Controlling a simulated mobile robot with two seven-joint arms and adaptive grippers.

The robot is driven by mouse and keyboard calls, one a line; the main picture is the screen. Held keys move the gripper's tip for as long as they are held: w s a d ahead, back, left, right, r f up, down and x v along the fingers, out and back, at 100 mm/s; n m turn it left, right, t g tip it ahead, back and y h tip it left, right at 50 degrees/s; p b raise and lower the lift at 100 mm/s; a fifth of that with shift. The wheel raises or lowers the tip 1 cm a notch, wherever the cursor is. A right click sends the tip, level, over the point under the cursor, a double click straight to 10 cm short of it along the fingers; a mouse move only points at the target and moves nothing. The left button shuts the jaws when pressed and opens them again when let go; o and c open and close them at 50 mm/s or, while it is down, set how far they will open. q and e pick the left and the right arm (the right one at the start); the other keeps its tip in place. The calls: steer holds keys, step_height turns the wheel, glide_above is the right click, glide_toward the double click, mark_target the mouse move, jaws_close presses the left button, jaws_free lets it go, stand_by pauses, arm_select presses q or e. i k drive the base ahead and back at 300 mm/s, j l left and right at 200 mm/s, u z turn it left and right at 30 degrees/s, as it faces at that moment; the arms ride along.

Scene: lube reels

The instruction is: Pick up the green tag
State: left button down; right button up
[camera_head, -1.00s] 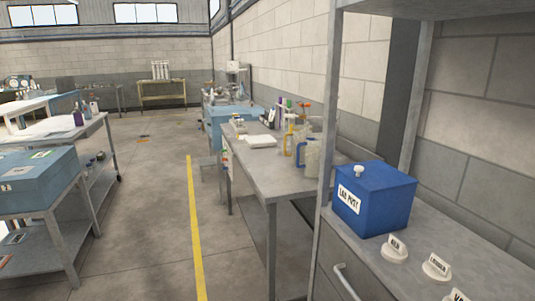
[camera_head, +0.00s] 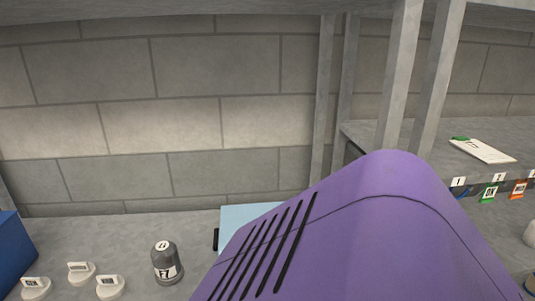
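A small green tag (camera_head: 489,193) with a white label hangs at the front edge of the grey shelf on the right, below a numbered white label. An orange tag (camera_head: 518,190) hangs to its right. A blue tag (camera_head: 461,191) is partly hidden on its left. Neither of my grippers is in view, so I see nothing near the green tag.
A large purple casing close to the camera covers the lower middle and hides part of the counter. A clipboard (camera_head: 482,151) lies on the right shelf. A grey bottle (camera_head: 166,263), white labelled knobs (camera_head: 81,272) and a blue box (camera_head: 12,250) stand left. Metal posts (camera_head: 398,75) rise between.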

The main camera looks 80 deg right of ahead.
mark_target(488, 194)
steer(key=z, duration=3.95)
